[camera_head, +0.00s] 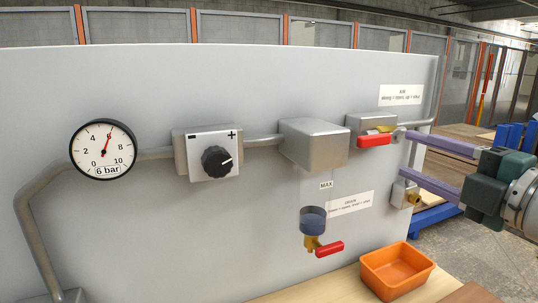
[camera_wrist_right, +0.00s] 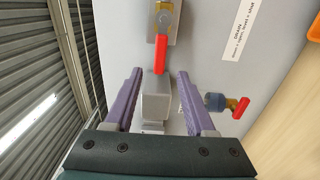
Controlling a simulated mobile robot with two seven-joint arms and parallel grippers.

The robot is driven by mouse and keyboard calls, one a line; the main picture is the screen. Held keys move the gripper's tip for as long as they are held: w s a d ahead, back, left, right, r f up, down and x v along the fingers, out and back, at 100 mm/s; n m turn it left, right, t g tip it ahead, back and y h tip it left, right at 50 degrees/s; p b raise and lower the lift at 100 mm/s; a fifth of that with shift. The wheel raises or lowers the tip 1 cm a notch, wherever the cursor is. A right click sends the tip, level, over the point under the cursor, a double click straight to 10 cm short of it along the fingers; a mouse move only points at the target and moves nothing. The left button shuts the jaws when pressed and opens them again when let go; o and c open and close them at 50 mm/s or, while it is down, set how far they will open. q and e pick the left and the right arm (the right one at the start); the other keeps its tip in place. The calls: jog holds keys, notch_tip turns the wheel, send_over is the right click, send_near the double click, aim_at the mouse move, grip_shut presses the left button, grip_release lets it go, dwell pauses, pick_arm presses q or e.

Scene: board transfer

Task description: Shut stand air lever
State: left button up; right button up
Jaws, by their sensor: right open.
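The air lever (camera_head: 374,141) is a red handle on a brass valve at the right end of the pipe. It lies roughly level, along the pipe, under the AIR label (camera_head: 401,95). In the right wrist view the lever (camera_wrist_right: 161,52) points down the picture, its free end between the fingertips in the picture. My right gripper (camera_head: 405,154) is open, its two purple fingers reaching in from the right near the valve. It also shows in the right wrist view (camera_wrist_right: 160,72), with nothing held. I cannot tell whether a finger touches the lever. My left gripper is not in view.
A red drain lever (camera_head: 329,249) sits below a blue-grey bowl (camera_head: 312,220). The gauge (camera_head: 103,149) has its needle near 6. A regulator knob (camera_head: 216,160) and grey box (camera_head: 314,144) sit along the pipe. An orange bin (camera_head: 397,270) stands on the wooden bench below.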

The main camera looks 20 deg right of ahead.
aim_at(375, 142)
jog(key=w+b, duration=0.1)
jog(key=w, duration=0.1)
jog(key=w+b, duration=0.2)
jog(key=w, duration=0.1)
jog(key=w+b, duration=0.2)
jog(key=shift+w+a+f, duration=0.15)
jog(key=shift+w+a, duration=0.2)
jog(key=shift+w, duration=0.05)
jog(key=shift+w+b, duration=0.4)
jog(key=shift+w, duration=0.4)
jog(key=shift+c, duration=0.2)
jog(key=c, duration=0.8)
grip_shut()
jog(key=shift+a, duration=0.1)
